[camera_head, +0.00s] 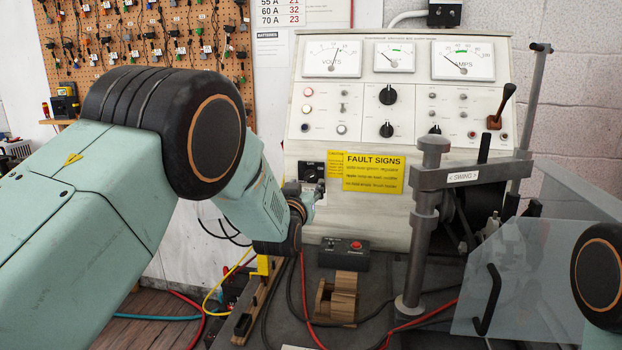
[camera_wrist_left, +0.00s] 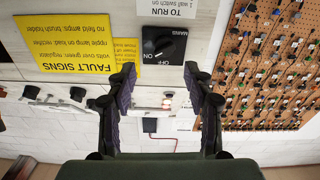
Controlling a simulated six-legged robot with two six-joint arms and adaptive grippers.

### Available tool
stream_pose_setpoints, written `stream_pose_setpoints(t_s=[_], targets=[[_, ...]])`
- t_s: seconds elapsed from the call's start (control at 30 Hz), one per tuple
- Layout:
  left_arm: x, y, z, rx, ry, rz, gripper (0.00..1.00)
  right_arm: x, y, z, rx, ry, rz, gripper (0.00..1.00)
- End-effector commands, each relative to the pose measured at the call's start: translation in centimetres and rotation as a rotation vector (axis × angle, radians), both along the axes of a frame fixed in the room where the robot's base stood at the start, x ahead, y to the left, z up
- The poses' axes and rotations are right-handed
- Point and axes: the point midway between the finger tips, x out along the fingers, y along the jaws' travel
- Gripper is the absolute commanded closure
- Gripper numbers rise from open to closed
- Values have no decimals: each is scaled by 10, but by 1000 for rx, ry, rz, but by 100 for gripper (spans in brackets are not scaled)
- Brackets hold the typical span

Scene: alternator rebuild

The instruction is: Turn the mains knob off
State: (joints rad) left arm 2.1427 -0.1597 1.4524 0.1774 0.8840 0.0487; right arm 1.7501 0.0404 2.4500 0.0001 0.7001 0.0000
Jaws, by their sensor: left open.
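The mains knob (camera_head: 311,173) is a black knob on a dark square plate, low on the left of the cream test bench panel (camera_head: 430,215). In the left wrist view, which is upside down, the knob (camera_wrist_left: 163,44) shows close up with MAINS, ON and OFF lettering. I cannot tell for sure which mark it points to. My left gripper (camera_head: 315,190) is just below the knob in the head view. In the wrist view its two fingers (camera_wrist_left: 160,84) are apart and empty, with the knob between and beyond the tips, apparently not touched. My right gripper is out of view.
A yellow FAULT SIGNS label (camera_head: 373,173) is right of the knob. Below are a black box with a red button (camera_head: 344,254), a wooden block (camera_head: 337,298) and loose cables. A grey swing arm post (camera_head: 424,230) and clear guard (camera_head: 520,280) stand to the right.

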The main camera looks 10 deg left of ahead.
Motion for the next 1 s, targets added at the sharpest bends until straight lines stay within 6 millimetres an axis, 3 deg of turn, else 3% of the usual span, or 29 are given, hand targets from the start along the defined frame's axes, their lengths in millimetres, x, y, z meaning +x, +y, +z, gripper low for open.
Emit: stream_pose_setpoints(t_s=[0.5,1.0], targets=[[54,1,-1,0,1,1,48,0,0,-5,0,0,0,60],[65,1,-1,0,2,1,48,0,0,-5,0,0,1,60]])
